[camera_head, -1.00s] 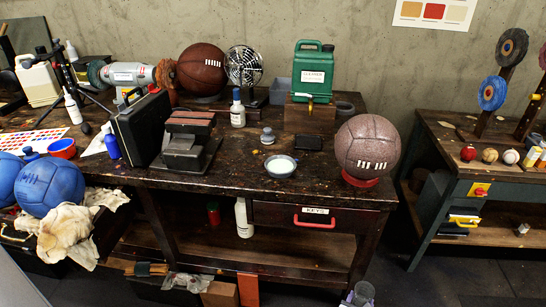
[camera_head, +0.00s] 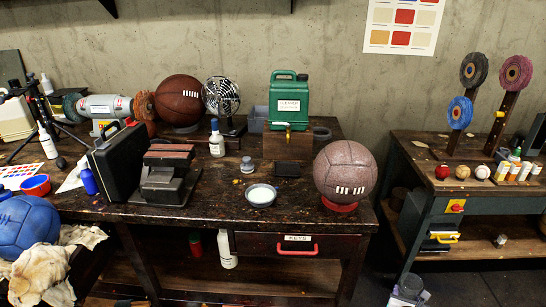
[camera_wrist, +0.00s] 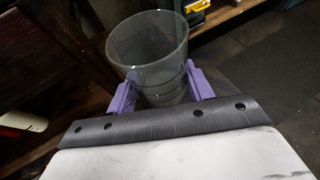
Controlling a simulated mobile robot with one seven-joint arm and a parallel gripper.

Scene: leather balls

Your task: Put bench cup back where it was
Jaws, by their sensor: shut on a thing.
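The bench cup is a clear grey, tapered, see-through cup (camera_wrist: 150,45). In the wrist view it sits between the two purple fingers of my gripper (camera_wrist: 161,88), which is shut on its sides. Its open rim faces up and it looks empty. In the head view the cup (camera_head: 411,284) shows small at the bottom edge, low in front of the bench and to the right of its drawer. The lower part of the gripper is cut off there.
The dark wooden bench (camera_head: 225,205) carries a brown ball on a red ring (camera_head: 340,207), a shallow bowl (camera_head: 261,195), a small grey jar (camera_head: 247,165) and a green canister (camera_head: 289,98). A red-handled drawer (camera_head: 297,245) faces me. A second bench (camera_head: 480,201) stands right, beyond a floor gap.

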